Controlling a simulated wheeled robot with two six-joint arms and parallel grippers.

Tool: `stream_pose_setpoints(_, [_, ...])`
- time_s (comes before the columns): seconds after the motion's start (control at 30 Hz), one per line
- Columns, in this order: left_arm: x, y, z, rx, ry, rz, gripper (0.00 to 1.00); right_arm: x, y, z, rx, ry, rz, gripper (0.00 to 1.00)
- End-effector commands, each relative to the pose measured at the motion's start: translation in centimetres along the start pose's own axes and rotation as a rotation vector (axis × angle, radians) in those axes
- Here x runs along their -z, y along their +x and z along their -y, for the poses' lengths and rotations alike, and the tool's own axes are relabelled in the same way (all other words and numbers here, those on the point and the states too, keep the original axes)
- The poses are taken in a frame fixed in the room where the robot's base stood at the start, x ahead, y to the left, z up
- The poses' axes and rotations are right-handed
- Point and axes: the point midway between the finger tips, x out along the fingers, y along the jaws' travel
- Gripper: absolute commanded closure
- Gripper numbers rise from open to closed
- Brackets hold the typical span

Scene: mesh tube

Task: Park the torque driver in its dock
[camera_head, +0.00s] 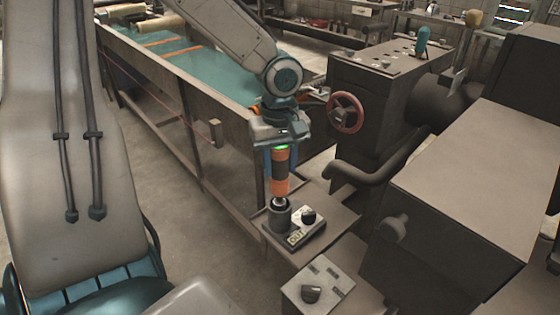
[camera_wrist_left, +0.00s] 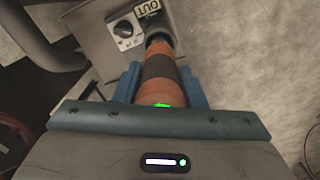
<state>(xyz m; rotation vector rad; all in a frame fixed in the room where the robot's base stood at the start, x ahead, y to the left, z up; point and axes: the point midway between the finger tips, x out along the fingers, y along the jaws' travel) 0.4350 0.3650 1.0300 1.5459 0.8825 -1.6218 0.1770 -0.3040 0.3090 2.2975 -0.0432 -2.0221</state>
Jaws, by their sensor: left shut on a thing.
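The torque driver (camera_head: 280,185), orange with a dark band, hangs nearly upright in my left gripper (camera_head: 280,163). In the left wrist view the blue fingers of my left gripper (camera_wrist_left: 158,86) are shut on either side of the driver (camera_wrist_left: 160,66). The dock is a dark round cup (camera_head: 278,219) on a small base with a knob and an "OUT" sign (camera_head: 296,237). The driver's silver tip is at the cup's mouth; I cannot tell how far inside it is. My right gripper is not in view.
The dock base stands on a grey shelf (camera_head: 335,222). Another box with a dark knob (camera_head: 318,284) sits in front. A machine with a red handwheel (camera_head: 346,112) stands behind right. A long bench with a green top (camera_head: 190,65) lies behind left.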

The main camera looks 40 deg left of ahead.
Motion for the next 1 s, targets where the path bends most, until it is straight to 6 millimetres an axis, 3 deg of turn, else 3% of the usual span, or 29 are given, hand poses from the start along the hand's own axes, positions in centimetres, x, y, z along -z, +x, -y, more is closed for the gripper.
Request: stream_pose_setpoints(1.0, [0.1,1.2,0.0,-0.001,0.000,0.000,0.90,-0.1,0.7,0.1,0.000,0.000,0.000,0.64])
